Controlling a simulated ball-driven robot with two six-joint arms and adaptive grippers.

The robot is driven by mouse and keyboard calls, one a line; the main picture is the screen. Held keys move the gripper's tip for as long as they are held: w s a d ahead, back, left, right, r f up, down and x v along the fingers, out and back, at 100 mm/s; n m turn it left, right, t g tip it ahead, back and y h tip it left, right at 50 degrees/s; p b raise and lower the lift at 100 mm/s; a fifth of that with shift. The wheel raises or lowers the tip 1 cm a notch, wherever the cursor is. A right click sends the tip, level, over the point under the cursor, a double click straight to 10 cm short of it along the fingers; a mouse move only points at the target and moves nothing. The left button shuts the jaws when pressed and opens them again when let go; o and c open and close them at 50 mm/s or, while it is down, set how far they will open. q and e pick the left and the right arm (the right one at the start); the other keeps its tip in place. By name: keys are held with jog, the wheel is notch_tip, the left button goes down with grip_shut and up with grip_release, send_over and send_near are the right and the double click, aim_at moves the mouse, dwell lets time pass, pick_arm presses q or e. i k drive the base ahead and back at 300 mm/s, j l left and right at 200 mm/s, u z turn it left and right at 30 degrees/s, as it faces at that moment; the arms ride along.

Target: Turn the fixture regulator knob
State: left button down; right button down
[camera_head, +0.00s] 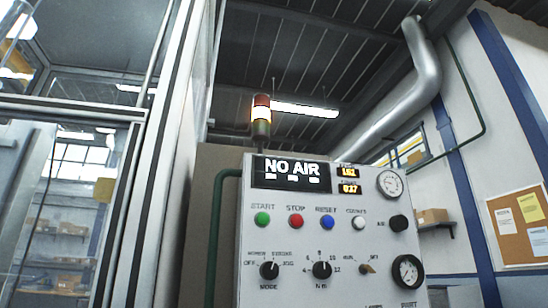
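A light grey control panel (340,252) stands in the lower middle, its lower part cut off by the frame. A black round knob (398,223) labelled AIR sits at its right side, below a white round gauge (389,183) and above a black-rimmed gauge (407,271). No label reading "fixture" is legible. Two more black knobs, a MODE knob (269,270) and an N m knob (321,270), sit lower left. A small brass-coloured switch (367,268) is beside them. The display (291,173) reads NO AIR. Neither of my grippers is in view.
Green, red, blue and white buttons (327,222) run across the panel. A signal tower (261,122) rises above it. A green pipe (216,240) runs along its left side. A framed glass enclosure (130,210) fills the left. A corkboard (522,225) hangs at right.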

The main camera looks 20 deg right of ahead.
aim_at(399, 224)
jog(key=z, duration=1.35)
